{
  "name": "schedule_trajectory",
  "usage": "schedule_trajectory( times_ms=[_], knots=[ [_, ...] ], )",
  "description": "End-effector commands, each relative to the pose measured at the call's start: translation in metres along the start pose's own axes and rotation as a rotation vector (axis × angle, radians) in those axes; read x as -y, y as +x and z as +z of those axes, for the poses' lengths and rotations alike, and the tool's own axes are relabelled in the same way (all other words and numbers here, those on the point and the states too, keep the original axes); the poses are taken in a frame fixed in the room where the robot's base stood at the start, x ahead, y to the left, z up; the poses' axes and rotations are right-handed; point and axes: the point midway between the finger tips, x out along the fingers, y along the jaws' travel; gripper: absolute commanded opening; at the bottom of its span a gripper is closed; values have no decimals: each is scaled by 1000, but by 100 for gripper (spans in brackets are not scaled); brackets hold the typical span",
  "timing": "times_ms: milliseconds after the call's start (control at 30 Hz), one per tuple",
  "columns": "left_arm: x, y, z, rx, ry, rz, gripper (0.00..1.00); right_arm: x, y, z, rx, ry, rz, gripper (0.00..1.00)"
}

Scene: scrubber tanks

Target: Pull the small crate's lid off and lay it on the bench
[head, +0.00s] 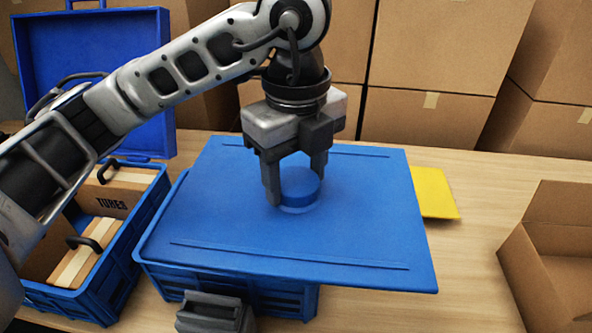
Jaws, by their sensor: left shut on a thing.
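The small crate (275,302) is blue and stands on the wooden bench (385,312). Its flat blue lid (350,225) lies over it, turned slightly and reaching well past its right side. Part of the crate's rim shows at the left, and the lid hides its inside. My left gripper (297,195) points down over the lid's middle, shut on the round blue knob (300,186). I cannot tell whether the lid still touches the rim.
An open blue case (125,250) at the left holds handled cardboard boxes; its lid (95,60) stands up. A yellow flat piece (435,193) lies partly behind the lid. An open carton (550,225) stands right; bench between is clear.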

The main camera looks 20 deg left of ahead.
Motion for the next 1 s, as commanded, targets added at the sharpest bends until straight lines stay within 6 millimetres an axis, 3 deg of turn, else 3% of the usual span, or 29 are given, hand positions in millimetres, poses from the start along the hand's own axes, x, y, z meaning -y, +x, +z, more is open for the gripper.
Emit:
schedule_trajectory(
  times_ms=[1000],
  knots=[
    [0,-12,0,0,-1,-1,26,1,-5,-9,-3,0,1,36]
  ],
)
